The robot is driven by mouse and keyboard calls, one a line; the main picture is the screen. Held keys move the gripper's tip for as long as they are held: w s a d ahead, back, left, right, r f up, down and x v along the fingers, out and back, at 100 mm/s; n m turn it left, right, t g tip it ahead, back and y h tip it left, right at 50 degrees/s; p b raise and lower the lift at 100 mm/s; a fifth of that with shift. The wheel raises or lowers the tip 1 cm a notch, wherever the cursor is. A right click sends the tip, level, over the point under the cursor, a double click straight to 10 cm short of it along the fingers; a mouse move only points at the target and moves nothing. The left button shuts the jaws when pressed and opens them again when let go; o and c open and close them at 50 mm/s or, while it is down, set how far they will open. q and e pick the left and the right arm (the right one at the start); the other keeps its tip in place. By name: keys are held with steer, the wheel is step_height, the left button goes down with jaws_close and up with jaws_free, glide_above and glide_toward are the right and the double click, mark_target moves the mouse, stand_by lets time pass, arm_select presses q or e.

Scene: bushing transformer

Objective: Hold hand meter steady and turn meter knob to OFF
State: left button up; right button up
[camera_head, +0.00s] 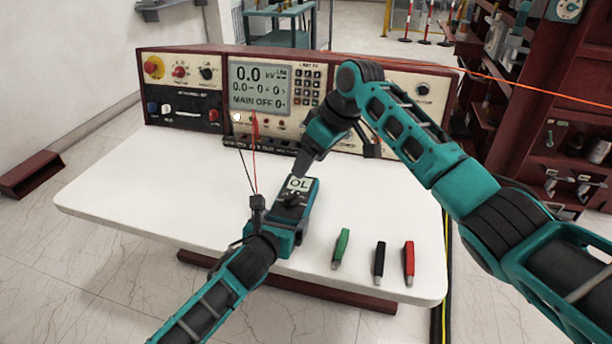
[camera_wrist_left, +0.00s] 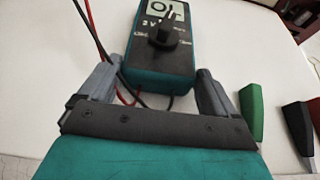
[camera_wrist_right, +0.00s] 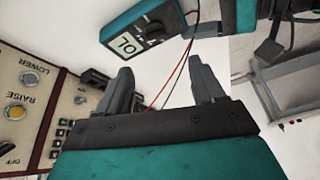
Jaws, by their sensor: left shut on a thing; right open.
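The teal and black hand meter (camera_head: 308,193) lies on the white table, its display reading OL. Its black knob (camera_wrist_left: 165,30) shows in the left wrist view, below the display. My left gripper (camera_head: 283,228) is shut on the meter's lower end, with one finger on each side in the left wrist view (camera_wrist_left: 155,84). My right gripper (camera_head: 301,163) is open and empty, just above the meter's display end. In the right wrist view, the meter (camera_wrist_right: 118,30) and part of its knob (camera_wrist_right: 153,27) lie beyond the open right fingers (camera_wrist_right: 162,82), and the fingers do not touch the knob.
A test console (camera_head: 272,88) with a display stands along the table's back. Green (camera_head: 341,248), black (camera_head: 379,262) and red (camera_head: 409,262) clips lie right of the meter. Thin red and black leads (camera_wrist_left: 100,45) run beside the meter. The table's left side (camera_head: 150,190) is clear.

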steer(key=f+m+y, duration=0.1)
steer(key=f+m, duration=0.1)
steer(key=m, duration=0.2)
steer(key=m+t+y, duration=0.5)
steer(key=m+y, duration=0.1)
steer(key=m, duration=2.5)
glide_toward(293, 195)
steer(key=x, duration=0.8)
steer(key=shift+w+a+f, duration=0.1)
steer(key=shift+f, duration=0.05)
